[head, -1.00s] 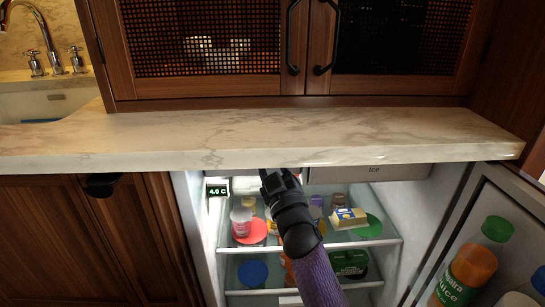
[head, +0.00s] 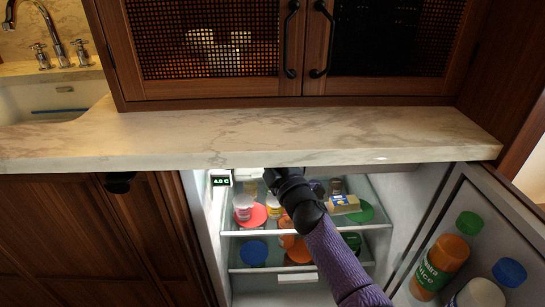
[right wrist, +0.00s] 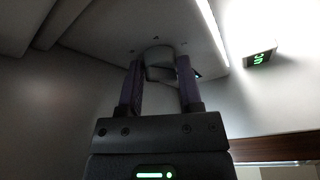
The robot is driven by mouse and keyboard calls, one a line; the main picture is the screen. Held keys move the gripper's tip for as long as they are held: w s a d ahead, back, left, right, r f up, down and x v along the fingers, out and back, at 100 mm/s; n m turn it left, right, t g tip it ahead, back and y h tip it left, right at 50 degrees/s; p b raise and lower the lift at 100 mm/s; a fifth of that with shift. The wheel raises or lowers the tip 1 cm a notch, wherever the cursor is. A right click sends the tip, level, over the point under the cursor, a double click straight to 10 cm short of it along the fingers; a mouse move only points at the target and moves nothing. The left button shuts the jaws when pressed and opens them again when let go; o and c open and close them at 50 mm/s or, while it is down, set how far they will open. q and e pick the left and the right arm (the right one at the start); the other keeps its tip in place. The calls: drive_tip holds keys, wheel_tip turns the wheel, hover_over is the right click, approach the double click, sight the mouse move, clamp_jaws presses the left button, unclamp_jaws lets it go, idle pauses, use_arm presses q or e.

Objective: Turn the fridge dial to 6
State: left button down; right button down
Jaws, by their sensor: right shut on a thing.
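The fridge dial (right wrist: 158,56) is a dark round knob on the fridge's ceiling, with small marks around it, in the right wrist view. My right gripper (right wrist: 158,78) has its two purple fingers on either side of the dial and is shut on it. The dial's setting cannot be read. In the head view my right gripper (head: 270,178) reaches into the top of the open fridge, its tips hidden near the counter's edge. A green-lit display (head: 220,181) at the fridge's upper left appears to start with 4; it also shows in the right wrist view (right wrist: 259,56). My left gripper is not in view.
The marble counter (head: 250,140) overhangs the fridge opening. Below my arm, glass shelves hold a red plate (head: 252,216), a blue round item (head: 253,252) and several jars. The open fridge door (head: 480,235) on the right holds bottles, including an orange juice bottle (head: 440,265).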

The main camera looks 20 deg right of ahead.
idle(0.6)
drive_tip(key=shift+c, duration=1.4)
unclamp_jaws()
drive_tip(key=s+d+f+p, duration=0.1)
drive_tip(key=s+p, duration=0.3)
drive_tip(key=s, duration=0.5)
drive_tip(key=shift+s, duration=0.4)
